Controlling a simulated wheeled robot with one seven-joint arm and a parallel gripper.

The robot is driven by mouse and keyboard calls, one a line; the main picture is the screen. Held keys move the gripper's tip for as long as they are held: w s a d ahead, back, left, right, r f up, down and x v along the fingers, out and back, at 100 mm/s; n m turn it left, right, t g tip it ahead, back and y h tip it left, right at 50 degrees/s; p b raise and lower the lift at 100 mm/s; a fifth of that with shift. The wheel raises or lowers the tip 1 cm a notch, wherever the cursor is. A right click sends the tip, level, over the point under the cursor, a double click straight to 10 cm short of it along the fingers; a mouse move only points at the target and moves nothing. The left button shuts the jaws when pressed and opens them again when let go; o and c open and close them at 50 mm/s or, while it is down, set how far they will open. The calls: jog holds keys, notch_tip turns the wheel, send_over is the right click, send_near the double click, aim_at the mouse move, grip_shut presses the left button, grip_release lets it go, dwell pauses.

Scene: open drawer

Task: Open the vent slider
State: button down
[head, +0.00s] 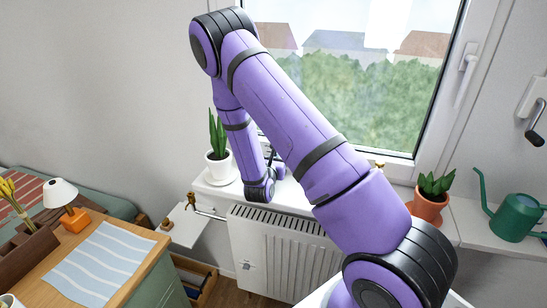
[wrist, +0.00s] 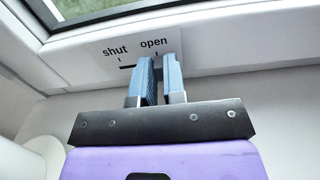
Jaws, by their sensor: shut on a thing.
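The vent panel (wrist: 98,66) is a white strip below the window frame in the wrist view, printed "shut" on the left and "open" on the right, each with a tick mark. A short dark slot (wrist: 126,66) shows under the words, to the left of my fingers. My gripper (wrist: 162,70) has two blue fingers, shut on the vent slider's knob near the "open" mark. The knob is mostly hidden between the fingers. In the head view my arm blocks the slider.
A snake plant in a white pot (head: 220,168) stands on the sill left of my wrist. A plant in a terracotta pot (head: 429,206) and a green watering can (head: 517,218) stand to the right. A radiator (head: 275,252) is below the sill.

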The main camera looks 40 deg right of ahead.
jog(key=c, duration=1.2)
grip_release()
jog(key=shift+s+d, duration=0.1)
jog(key=shift+s, duration=0.05)
jog(key=shift+o, duration=0.2)
jog(key=v, duration=1)
jog(key=shift+s+a, duration=0.25)
jog(key=shift+a, duration=0.05)
